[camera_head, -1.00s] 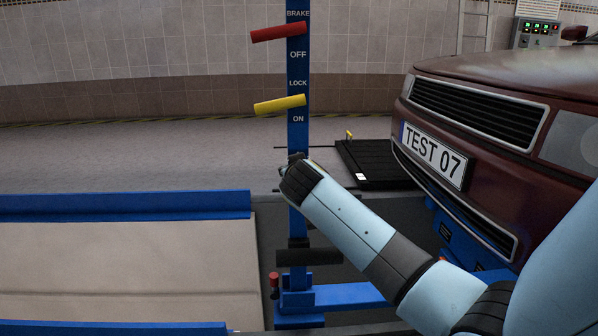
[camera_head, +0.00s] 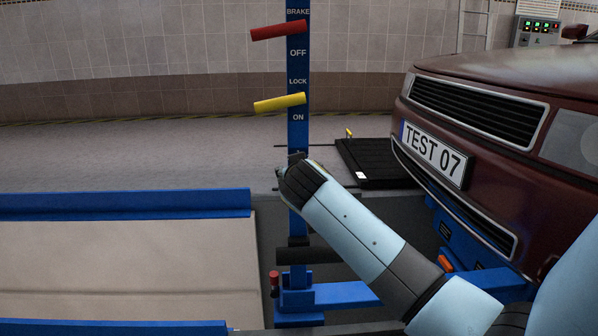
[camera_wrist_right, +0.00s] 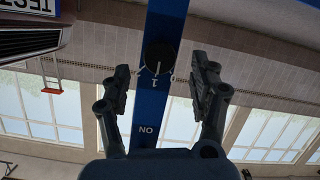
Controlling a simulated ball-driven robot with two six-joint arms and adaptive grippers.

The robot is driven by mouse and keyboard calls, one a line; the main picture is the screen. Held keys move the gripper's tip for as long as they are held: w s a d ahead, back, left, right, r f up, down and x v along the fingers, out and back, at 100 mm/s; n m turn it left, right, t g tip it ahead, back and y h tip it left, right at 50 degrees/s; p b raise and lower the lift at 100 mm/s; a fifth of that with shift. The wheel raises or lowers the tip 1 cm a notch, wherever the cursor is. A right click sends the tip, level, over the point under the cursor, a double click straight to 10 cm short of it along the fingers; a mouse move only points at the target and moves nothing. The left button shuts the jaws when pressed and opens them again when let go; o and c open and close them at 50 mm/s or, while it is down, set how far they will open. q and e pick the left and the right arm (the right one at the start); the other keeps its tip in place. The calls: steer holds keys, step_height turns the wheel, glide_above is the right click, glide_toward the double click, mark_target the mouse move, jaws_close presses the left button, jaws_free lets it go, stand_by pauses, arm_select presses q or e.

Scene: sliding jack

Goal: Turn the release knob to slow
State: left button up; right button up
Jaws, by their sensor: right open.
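The release knob (camera_wrist_right: 158,57) is a small round black dial with a white pointer line, on the blue post (camera_wrist_right: 165,18). In the right wrist view, which is upside down, its pointer faces down toward a white mark like a 1; another small mark beside it is hard to read. My right gripper (camera_wrist_right: 162,80) is open, with one dark finger on each side of the post and knob, apart from the knob. In the head view, the post (camera_head: 298,70) stands upright and my right wrist hides the knob and most of the right gripper (camera_head: 294,160). My left gripper is out of view.
A red lever (camera_head: 278,32) and a yellow lever (camera_head: 279,104) stick out left from the post above my wrist. A red car (camera_head: 480,110) stands at the right. A blue-edged platform (camera_head: 120,204) lies at the left, and a black box (camera_head: 375,165) lies behind the arm.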

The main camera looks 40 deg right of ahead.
steer(key=v, duration=0.4)
steer(key=shift+s+a, duration=0.15)
steer(key=shift+s, duration=0.1)
